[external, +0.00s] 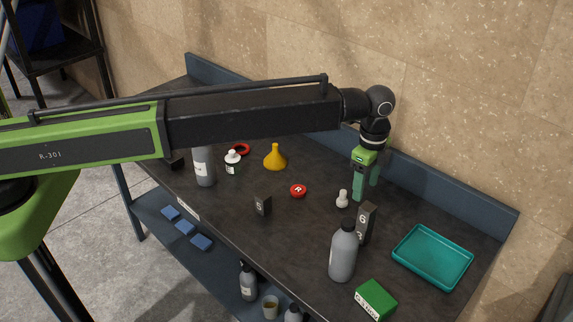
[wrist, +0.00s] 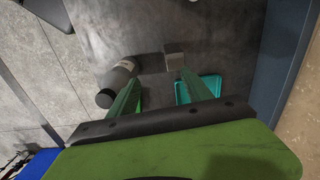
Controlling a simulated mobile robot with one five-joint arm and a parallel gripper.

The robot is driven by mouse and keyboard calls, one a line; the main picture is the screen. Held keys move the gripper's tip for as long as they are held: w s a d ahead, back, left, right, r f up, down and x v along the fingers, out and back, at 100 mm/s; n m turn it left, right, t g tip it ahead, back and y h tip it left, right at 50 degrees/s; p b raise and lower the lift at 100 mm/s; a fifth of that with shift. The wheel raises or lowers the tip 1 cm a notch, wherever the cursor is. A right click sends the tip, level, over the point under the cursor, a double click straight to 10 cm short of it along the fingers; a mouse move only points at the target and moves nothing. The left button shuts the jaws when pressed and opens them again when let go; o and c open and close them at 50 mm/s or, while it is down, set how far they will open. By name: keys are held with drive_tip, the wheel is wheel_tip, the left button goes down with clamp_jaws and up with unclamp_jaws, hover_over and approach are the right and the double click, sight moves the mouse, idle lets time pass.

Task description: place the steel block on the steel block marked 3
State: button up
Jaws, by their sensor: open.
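A tall dark steel stack (external: 366,222) stands upright right of centre on the bench. It looks like two blocks, one on top of the other, with a white mark on each. The marks are too small to read surely; the lower may be a 3. In the wrist view its grey top (wrist: 174,56) shows just beyond the fingertips. A single dark steel block (external: 262,205) with a white mark stands apart at bench centre. My gripper (external: 366,196) is open and points down, above and behind the stack. In the wrist view nothing is between its fingers (wrist: 160,78).
A grey bottle (external: 343,254) stands close in front of the stack, with a green box (external: 376,299) nearer. A teal tray (external: 433,257) lies to the right.

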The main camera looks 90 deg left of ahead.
drive_tip(key=s+d+n, duration=0.2)
drive_tip(key=s+d, duration=0.4)
drive_tip(key=s, duration=0.4)
drive_tip(key=s+d+n, duration=0.3)
drive_tip(key=s+d, duration=0.2)
drive_tip(key=s, duration=0.5)
drive_tip(key=s+d+n, duration=0.3)
drive_tip(key=s+d, duration=0.3)
drive_tip(key=s, duration=0.4)
drive_tip(key=shift+s+d, duration=0.3)
drive_tip(key=shift+s, duration=0.1)
